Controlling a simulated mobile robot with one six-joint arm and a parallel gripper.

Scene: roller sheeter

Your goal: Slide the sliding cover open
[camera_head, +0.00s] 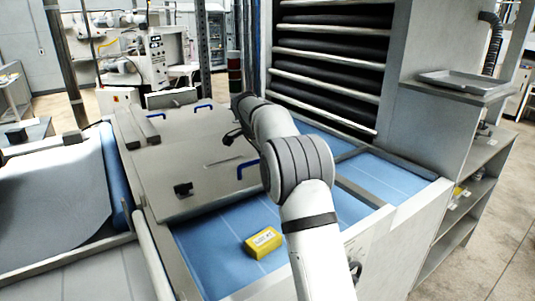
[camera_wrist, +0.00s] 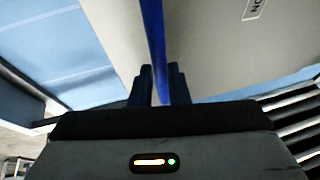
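The grey sliding cover (camera_head: 190,165) lies over the blue belt bed, with a blue handle (camera_head: 246,168) at its right side and a black block on its front left. A pale cover surface (camera_wrist: 215,45) with a partly cut-off label lies beyond. Which handle this is cannot be told.
A yellow box (camera_head: 264,242) lies on the blue belt (camera_head: 222,235) in front of the cover. A rack of dark rollers (camera_head: 330,55) stands behind on the right. A shelf unit with a metal tray (camera_head: 465,82) is at the far right.

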